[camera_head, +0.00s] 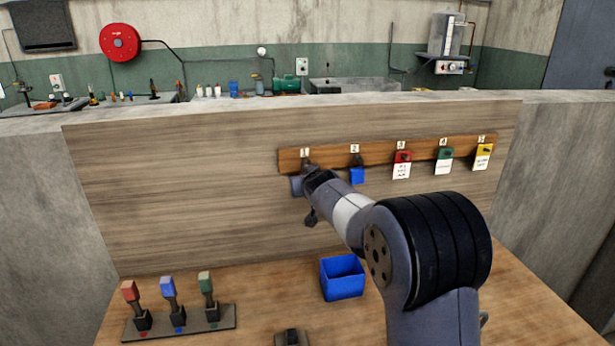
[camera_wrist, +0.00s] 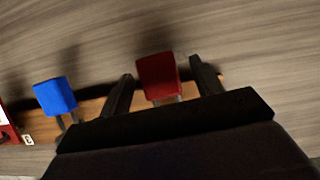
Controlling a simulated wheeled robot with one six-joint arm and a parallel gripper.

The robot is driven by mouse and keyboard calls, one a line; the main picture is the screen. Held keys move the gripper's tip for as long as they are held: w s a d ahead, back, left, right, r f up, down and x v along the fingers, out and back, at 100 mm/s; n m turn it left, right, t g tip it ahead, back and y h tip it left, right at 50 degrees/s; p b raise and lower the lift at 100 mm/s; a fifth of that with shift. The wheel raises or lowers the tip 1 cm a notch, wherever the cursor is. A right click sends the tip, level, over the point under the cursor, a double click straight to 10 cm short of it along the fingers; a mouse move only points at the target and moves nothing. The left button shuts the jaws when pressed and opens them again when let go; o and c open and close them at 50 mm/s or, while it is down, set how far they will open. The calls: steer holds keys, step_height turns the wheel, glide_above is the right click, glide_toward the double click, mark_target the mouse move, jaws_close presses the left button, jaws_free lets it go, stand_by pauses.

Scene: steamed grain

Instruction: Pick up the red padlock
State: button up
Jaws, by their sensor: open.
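The red padlock (camera_wrist: 159,77) hangs at the wooden rack and shows in the wrist view, which looks at the rack upside down. My gripper (camera_wrist: 161,68) is open, with one finger on each side of the padlock. I cannot tell whether either finger touches it. In the head view my gripper (camera_head: 306,194) is at the rack's left end, under label 1, and it hides the red padlock there.
A blue padlock (camera_head: 357,175) hangs under label 2 of the rack (camera_head: 428,147). Red (camera_head: 402,164), green (camera_head: 444,160) and yellow (camera_head: 483,156) tagged items hang to its right. Below are an open blue bin (camera_head: 343,286) and a lever panel (camera_head: 190,326).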

steer(key=shift+w+a+f, duration=0.1)
steer(key=shift+w+f, duration=0.1)
steer(key=shift+w, duration=0.3)
steer(key=c, duration=1.1)
